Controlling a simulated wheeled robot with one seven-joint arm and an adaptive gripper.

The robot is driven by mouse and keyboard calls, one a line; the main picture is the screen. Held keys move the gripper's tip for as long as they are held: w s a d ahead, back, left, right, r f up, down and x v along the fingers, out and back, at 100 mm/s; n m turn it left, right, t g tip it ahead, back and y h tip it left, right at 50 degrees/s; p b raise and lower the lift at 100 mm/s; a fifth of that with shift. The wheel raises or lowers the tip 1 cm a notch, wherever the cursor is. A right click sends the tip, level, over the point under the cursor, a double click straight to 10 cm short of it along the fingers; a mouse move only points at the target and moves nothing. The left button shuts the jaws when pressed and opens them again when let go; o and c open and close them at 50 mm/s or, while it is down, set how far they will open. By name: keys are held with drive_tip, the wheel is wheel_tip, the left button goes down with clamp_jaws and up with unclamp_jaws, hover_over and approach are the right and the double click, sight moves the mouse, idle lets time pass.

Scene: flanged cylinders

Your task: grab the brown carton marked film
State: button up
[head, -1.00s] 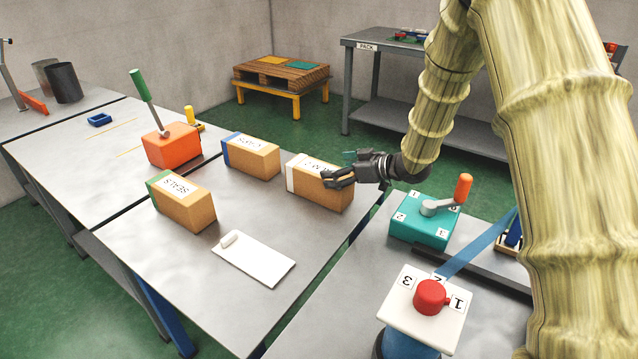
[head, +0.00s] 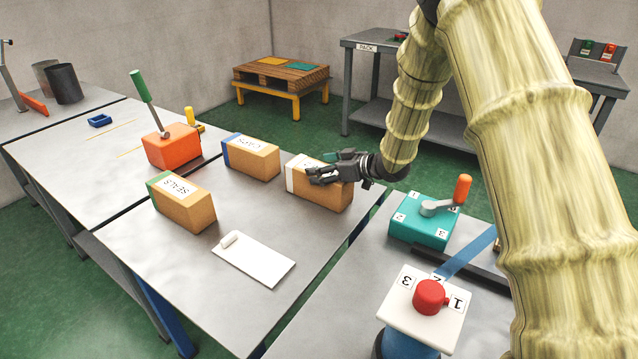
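Three brown cartons stand on the grey metal table. The right one (head: 318,193) has a white stripe at its left end, and its label is mostly hidden by my gripper. My gripper (head: 318,177) is over the top of this carton, fingers pointing left. The fingers look spread, but I cannot tell whether they touch the carton. The middle carton (head: 251,160) has a blue stripe and a label that I read as caps. The left carton (head: 186,206) has a green stripe and is marked seals. I cannot read the word film on any carton.
A white board (head: 254,259) lies in front of the cartons. An orange box with a green-handled lever (head: 172,146) stands behind them. A teal lever box (head: 424,220) and a white box with a red knob (head: 424,308) stand to the right. The table's front left is clear.

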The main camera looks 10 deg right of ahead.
drive_tip(key=shift+s+f, duration=0.15)
drive_tip(key=shift+f, duration=0.1)
clamp_jaws()
drive_tip(key=shift+r, duration=0.1)
wheel_tip(320, 180, up, 18)
drive_tip(key=p, duration=0.1)
drive_tip(key=shift+w, duration=0.2)
idle(0.3)
